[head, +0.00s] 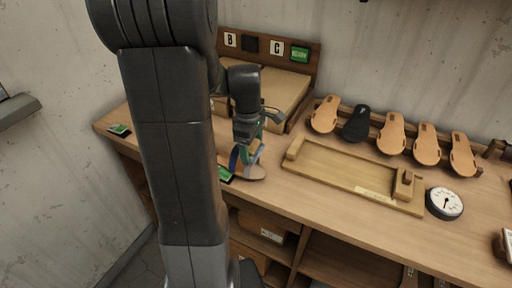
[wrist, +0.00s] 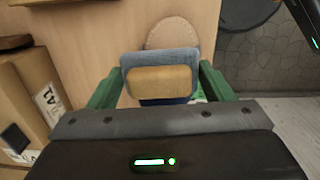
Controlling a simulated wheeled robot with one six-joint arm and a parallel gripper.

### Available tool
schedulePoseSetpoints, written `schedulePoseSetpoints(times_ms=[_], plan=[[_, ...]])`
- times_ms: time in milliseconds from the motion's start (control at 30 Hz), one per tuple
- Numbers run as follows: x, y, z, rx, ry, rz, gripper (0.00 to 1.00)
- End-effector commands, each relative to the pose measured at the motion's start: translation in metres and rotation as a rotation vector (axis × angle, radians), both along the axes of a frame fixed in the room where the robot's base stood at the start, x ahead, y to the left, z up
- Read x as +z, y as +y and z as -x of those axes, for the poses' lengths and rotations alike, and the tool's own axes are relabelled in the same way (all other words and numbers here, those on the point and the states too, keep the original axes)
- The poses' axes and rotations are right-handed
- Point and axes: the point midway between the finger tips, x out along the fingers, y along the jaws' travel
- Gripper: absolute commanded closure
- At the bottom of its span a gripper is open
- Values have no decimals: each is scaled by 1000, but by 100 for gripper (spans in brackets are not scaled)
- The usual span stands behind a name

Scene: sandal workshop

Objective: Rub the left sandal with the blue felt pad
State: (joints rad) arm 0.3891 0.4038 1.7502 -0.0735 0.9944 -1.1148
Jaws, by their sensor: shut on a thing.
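My gripper (head: 247,152) (wrist: 160,84) is shut on the blue felt pad (wrist: 150,57), its green fingers on either side of the pad's wooden block (wrist: 160,80). A tan sandal (head: 256,173) lies on the bench below the gripper; its rounded end (wrist: 172,32) shows beyond the pad in the wrist view. The pad is over the sandal; I cannot tell whether they touch. A dark blue band (wrist: 165,101) shows below the block, mostly hidden. The fingers and pad hide much of the sandal.
A wooden tray (head: 330,172) lies to the right, with a round dial (head: 444,203) beside it. Several sandals, one black (head: 356,123), lean along the back. A lettered wooden bin (head: 280,88) stands behind my gripper. A small green-screened device (head: 225,174) is near the bench's front edge.

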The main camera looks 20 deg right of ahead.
Motion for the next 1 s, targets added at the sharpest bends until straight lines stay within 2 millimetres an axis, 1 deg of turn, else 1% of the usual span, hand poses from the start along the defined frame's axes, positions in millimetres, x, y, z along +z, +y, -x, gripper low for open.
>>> schedulePoseSetpoints(times_ms=[167,400,567,1000], plan=[[-1,-1,1,-1,0,0,50],[-7,-9,13,-2,0,0,50],[-9,-11,17,-1,0,0,50],[-4,0,0,1,0,0,50]])
